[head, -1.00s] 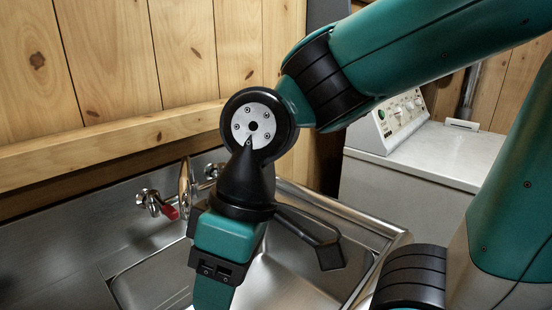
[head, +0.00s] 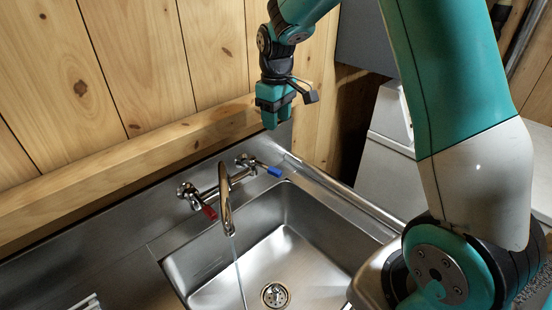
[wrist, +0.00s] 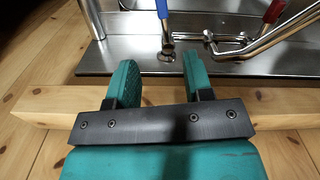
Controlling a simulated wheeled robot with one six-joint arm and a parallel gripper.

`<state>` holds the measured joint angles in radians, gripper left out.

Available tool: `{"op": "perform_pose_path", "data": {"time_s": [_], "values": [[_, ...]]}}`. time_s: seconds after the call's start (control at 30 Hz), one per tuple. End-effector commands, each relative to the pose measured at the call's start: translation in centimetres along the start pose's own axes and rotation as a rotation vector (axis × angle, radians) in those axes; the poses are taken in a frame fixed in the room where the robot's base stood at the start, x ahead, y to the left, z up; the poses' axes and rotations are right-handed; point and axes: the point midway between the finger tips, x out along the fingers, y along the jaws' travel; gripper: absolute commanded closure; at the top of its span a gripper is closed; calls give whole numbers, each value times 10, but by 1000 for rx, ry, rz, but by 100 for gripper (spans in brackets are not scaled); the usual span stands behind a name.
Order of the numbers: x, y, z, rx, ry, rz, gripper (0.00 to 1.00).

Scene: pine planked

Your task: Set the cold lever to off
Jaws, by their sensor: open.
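The cold lever has a blue handle (head: 274,171) on the right valve of the chrome wall tap (head: 225,190). The handle points right and toward the front over the sink's back edge. A thin stream of water (head: 239,270) falls from the spout. The red lever (head: 209,212) is on the left valve. My gripper (head: 271,122) is open and empty, near the wall and above the cold valve. In the wrist view, the blue lever (wrist: 162,9) lies ahead, roughly in line with the gap between my fingertips (wrist: 159,70), apart from them.
The steel sink basin (head: 285,255) with its drain is below the tap. A wooden ledge (head: 125,165) runs along the plank wall behind it. A white machine (head: 390,125) stands to the right.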

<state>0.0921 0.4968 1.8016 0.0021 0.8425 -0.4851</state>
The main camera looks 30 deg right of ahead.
Motion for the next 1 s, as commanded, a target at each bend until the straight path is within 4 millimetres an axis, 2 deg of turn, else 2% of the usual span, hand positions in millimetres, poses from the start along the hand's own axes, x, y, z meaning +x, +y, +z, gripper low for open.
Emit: {"op": "perform_pose_path", "data": {"time_s": [0.6,0.8,1.0], "values": [[130,-3,1,-2,-5,-4,53],[157,-2,0,-1,-2,-2,53],[166,-2,0,-1,0,-1,53]]}}
